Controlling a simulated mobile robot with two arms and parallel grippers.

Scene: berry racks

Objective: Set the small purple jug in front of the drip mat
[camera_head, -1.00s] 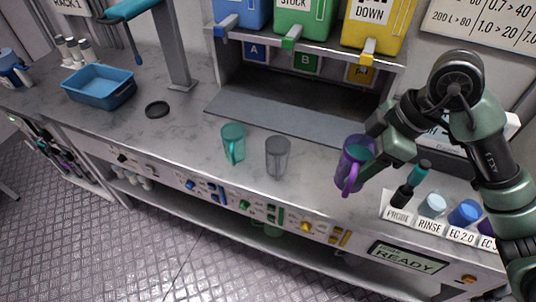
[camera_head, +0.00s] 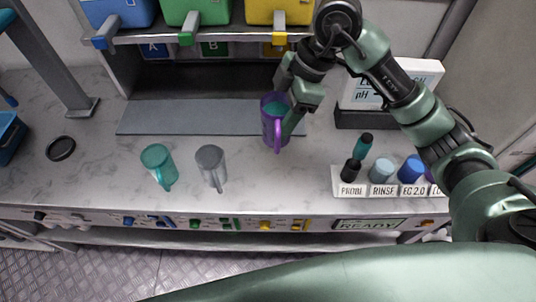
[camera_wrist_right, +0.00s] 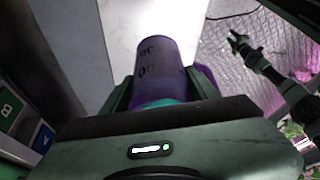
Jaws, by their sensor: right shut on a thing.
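The small purple jug (camera_head: 273,133) is held upright in my right gripper (camera_head: 284,112). It overlaps the right part of the grey drip mat (camera_head: 180,118) in the head view, its lower end near the mat's front edge. I cannot tell whether it touches the counter. The right wrist view shows the purple jug (camera_wrist_right: 165,65) between both fingers, with dark marks on its side. An arm with a small gripper (camera_wrist_right: 238,42), apparently my left, shows there over the floor; its jaws are too small to judge.
A teal jug (camera_head: 158,166) and a grey jug (camera_head: 211,168) stand on the counter before the mat. A labelled holder (camera_head: 378,193) with a probe and cups is at right. A black disc (camera_head: 61,148) lies at left. Bare counter (camera_head: 275,180) lies right of the grey jug.

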